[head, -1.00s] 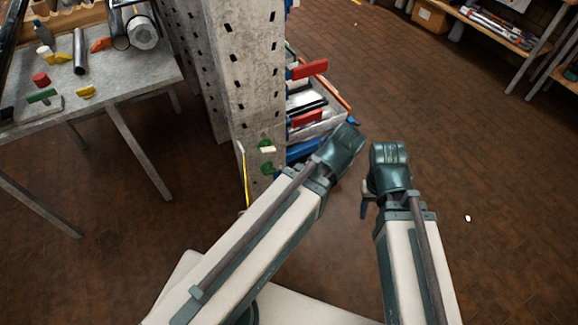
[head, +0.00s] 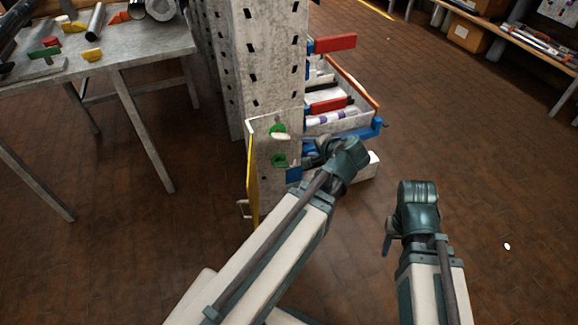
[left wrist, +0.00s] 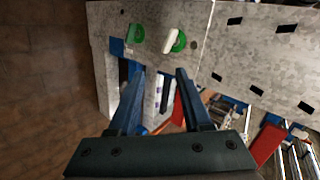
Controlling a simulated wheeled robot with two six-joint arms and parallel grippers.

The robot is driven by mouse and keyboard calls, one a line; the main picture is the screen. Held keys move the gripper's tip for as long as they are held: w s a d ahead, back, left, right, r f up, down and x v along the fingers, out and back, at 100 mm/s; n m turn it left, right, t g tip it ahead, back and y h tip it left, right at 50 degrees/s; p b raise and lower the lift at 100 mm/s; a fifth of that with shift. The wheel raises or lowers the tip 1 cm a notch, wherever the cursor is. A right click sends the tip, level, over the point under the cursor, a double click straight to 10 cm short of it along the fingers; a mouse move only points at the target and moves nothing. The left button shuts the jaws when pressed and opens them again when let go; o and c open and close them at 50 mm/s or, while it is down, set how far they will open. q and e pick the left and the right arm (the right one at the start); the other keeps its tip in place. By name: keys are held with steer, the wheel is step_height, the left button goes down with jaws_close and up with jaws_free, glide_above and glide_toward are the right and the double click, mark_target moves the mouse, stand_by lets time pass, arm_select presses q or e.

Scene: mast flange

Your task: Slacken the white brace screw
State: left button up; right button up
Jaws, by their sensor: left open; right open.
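A tray with red-handled items (head: 345,112) juts from the mast's right side, just behind my left gripper. A yellow-edged panel (head: 253,178) stands at the mast's left. A workbench (head: 125,50) with tools is at the left.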

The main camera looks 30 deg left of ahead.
arm_select(q)
steer(key=w+a+f+m+t+y+b, duration=0.2)
steer(key=w+a+f+y+b, duration=0.15)
steer(key=a+f+b, duration=0.55)
steer(key=m+t+y+b, duration=0.1)
steer(key=m+t+b, duration=0.25)
steer(key=b, duration=1.05)
glide_toward(282, 139)
steer(key=x, duration=0.4)
steer(key=shift+w+a+f+m+y+b, duration=0.15)
steer(key=shift+f+m+y+b, duration=0.15)
steer(key=shift+m+b, duration=0.2)
steer(key=shift+r, duration=0.1)
steer(key=shift+w+a, duration=0.1)
steer(key=shift+w, duration=0.05)
steer(key=shift+x, duration=3.35)
steer(key=shift+r, duration=0.1)
steer(key=shift+c, duration=1.1)
jaws_close()
